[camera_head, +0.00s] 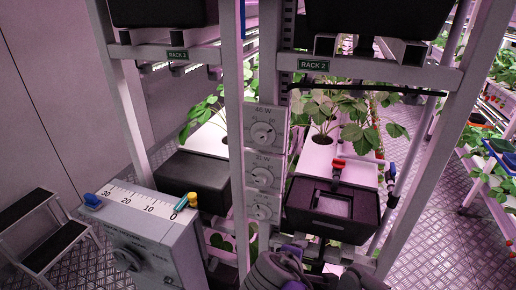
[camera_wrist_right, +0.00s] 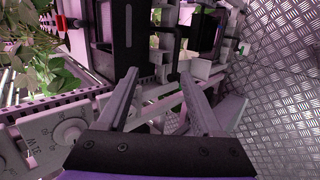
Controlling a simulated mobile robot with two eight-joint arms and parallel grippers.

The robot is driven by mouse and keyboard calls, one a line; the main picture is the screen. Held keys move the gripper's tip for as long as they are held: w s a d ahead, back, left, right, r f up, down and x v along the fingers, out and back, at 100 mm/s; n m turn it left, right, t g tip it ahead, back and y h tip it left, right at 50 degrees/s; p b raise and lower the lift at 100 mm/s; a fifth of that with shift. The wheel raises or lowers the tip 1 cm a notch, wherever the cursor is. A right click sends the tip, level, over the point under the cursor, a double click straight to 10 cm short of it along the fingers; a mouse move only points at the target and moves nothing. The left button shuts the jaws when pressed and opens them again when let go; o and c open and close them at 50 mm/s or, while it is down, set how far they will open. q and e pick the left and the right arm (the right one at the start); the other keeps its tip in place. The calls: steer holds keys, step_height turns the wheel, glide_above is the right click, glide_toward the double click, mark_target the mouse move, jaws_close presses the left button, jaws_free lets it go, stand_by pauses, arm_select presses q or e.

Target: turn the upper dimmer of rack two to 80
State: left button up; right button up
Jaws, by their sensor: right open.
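In the head view, the upper dimmer (camera_head: 263,133) is a round grey knob on a pale panel on a rack post, under a "46 W" label. The middle dimmer (camera_head: 262,177) sits under "31 W", with a lower dimmer (camera_head: 262,212) beneath. Green "RACK 2" signs (camera_head: 314,65) hang above. In the wrist view, my right gripper (camera_wrist_right: 158,78) has its two grey fingers spread, with nothing between them. A dimmer knob (camera_wrist_right: 72,130) beside a "31 W" label lies left of the fingers, apart from them. Another knob at the left edge is cut off. My left gripper is out of sight.
A grey box (camera_head: 160,245) with a 0-to-30 scale and knobs stands front left, beside a step stool (camera_head: 45,235). A black box (camera_head: 332,210) with a red valve (camera_head: 338,163) is right of the dimmers. Strawberry plants fill the rack. The right aisle floor (camera_head: 440,230) is clear.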

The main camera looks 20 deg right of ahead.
steer(key=w+a+r+n+t+h+b, duration=0.1)
steer(key=w+a+r+n+t+h, duration=0.35)
steer(key=r, duration=0.55)
steer(key=n+t, duration=0.4)
steer(key=n, duration=0.1)
glide_toward(260, 138)
steer(key=x, duration=0.8)
steer(key=shift+w+d, duration=0.15)
jaws_close()
steer(key=shift+r, duration=0.1)
